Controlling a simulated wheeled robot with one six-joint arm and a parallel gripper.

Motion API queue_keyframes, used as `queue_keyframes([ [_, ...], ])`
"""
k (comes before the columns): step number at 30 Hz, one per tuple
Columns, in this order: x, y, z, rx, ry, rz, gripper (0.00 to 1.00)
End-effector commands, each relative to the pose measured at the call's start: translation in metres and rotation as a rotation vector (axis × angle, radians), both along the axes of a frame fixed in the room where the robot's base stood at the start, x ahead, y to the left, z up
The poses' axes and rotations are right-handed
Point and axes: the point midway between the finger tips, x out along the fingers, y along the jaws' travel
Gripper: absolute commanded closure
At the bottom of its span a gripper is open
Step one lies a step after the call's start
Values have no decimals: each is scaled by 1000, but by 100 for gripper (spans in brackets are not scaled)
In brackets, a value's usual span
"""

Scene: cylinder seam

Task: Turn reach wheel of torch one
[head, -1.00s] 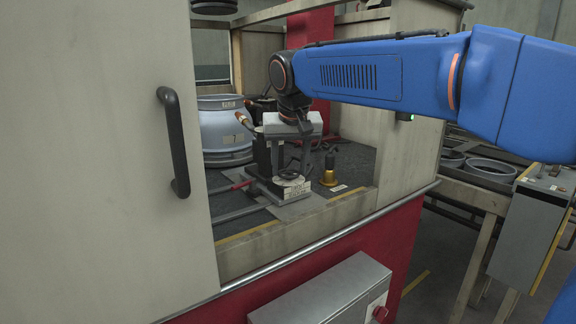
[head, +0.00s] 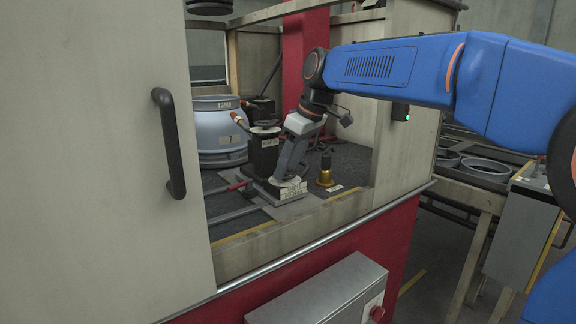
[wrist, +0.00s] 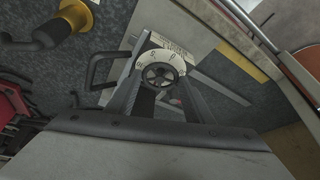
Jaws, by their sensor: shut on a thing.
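The reach wheel (wrist: 160,74) is a small dark spoked handwheel over a pale dial with letters or marks, seen in the wrist view. My gripper (wrist: 158,84) has its two grey fingers on either side of the wheel and is shut on it. In the head view my gripper (head: 284,176) reaches down, tilted, to the base of the torch stand, and it hides the wheel there. The torch stand (head: 264,152) is a black block with a copper-tipped torch (head: 239,120) at its upper left. The exact contact of the fingertips is hard to make out.
A brass-and-black fitting (head: 325,174) stands right of my gripper. A blue-grey cylinder (head: 220,130) stands behind at left. A red clamp handle (head: 238,186) lies left of the stand. The booth's front sill (head: 290,222) and right wall panel (head: 412,90) bound the opening.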

Motion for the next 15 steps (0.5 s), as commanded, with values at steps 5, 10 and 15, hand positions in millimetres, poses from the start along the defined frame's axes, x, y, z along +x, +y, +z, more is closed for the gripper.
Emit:
queue_keyframes([
  [5, 2, -1, 0, 0, 1, 89, 75],
  [10, 2, -1, 0, -1, 1, 143, 75],
  [15, 2, -1, 0, -1, 1, 166, 75],
])
